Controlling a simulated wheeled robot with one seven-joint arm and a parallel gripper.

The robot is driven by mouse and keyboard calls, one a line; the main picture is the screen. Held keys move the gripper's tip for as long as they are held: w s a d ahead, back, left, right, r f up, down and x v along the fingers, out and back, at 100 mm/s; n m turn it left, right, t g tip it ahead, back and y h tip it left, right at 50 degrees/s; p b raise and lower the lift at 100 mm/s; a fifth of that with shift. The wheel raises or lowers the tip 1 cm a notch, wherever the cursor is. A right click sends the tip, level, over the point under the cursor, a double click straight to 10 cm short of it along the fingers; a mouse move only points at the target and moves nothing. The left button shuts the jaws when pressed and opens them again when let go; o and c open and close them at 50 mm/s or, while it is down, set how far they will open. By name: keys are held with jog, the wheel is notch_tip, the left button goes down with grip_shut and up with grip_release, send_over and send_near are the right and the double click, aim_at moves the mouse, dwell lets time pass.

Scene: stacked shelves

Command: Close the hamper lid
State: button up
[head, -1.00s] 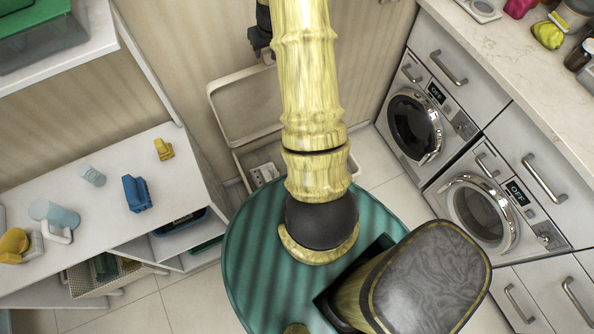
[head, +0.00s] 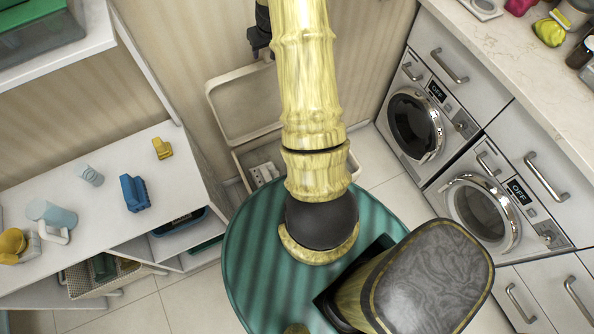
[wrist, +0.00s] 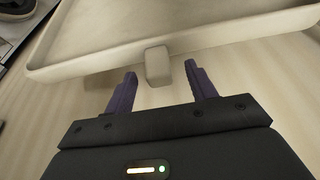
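The hamper (head: 260,160) stands on the floor against the back wall, partly hidden behind my arm. Its beige lid (head: 243,108) is raised and leans up near the wall. In the wrist view the lid (wrist: 90,65) fills the top, with a small block-like tab (wrist: 157,66) on its rim. My gripper (wrist: 160,82) is open, its two dark fingers spread on either side below the tab; I cannot tell whether they touch it. In the head view my gripper (head: 259,35) is a dark shape above the lid, mostly hidden by the arm.
Two washing machines (head: 415,125) stand under a counter (head: 510,60) at the right. A white shelf unit (head: 110,200) with several small objects stands at the left. Tiled floor (head: 378,160) shows between the hamper and the machines.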

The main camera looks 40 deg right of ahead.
jog(key=shift+r, duration=0.15)
jog(key=p+v, duration=0.3)
jog(key=v, duration=0.3)
jog(key=shift+s+r, duration=0.15)
jog(key=shift+r, duration=0.15)
dwell(0.4)
jog(key=shift+a, duration=0.15)
jog(key=s+a+r+n, duration=0.1)
jog(key=s+a+r, duration=0.2)
jog(key=a, duration=0.4)
jog(key=s+a+r+n, duration=0.1)
jog(key=s+a+r, duration=0.15)
jog(key=a, duration=0.45)
jog(key=shift+n+g+y, duration=0.5)
jog(key=shift+g, duration=0.1)
jog(key=s+a+r, duration=0.1)
jog(key=s+a, duration=0.3)
jog(key=s+a+r, duration=0.1)
jog(key=s+a, duration=0.2)
jog(key=s, duration=0.2)
jog(key=s+a+r, duration=0.1)
jog(key=s+a, duration=0.3)
jog(key=shift+s+a+r, duration=0.2)
jog(key=shift+a+r, duration=0.1)
jog(key=shift+a, duration=0.05)
